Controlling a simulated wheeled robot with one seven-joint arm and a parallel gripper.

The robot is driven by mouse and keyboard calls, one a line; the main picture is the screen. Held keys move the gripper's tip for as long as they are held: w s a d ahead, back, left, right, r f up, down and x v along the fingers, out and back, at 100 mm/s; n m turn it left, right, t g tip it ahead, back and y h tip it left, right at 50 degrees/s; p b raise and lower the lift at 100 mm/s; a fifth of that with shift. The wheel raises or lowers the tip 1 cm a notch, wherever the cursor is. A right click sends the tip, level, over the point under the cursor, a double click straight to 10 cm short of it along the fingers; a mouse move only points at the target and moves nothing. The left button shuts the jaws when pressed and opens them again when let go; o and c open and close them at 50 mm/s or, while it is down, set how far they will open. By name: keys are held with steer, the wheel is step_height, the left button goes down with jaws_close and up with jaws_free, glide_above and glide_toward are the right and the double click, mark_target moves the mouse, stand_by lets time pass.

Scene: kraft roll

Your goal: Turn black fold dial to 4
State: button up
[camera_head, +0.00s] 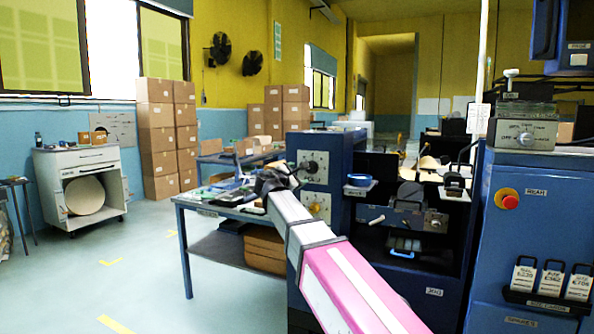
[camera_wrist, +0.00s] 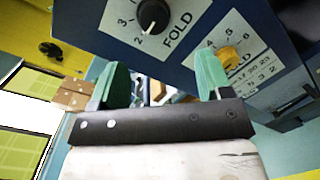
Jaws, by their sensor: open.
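The black fold dial (camera_wrist: 153,12) is a round knob on a white plate lettered FOLD, at the top of the wrist view. Its white mark points down, seemingly near the 2; the 4 on its plate is out of view. In the head view the black dial (camera_head: 313,167) is on the upper plate of the blue machine. My gripper (camera_wrist: 158,76) is open and empty, its green fingers wide apart. The dial lies beyond the fingertips, not between them. In the head view my gripper (camera_head: 275,180) is left of the dial, partly hidden by my arm.
A yellow dial (camera_wrist: 230,58) sits on a second numbered plate, near the right finger; it is also below the black dial in the head view (camera_head: 315,207). A cluttered blue table (camera_head: 215,208) stands left of the machine. Open floor lies further left.

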mark_target(311, 168)
steer(key=x, duration=1)
steer(key=shift+w+r, duration=0.35)
steer(key=shift+r, duration=0.1)
steer(key=shift+a, duration=0.1)
steer(key=c, duration=0.9)
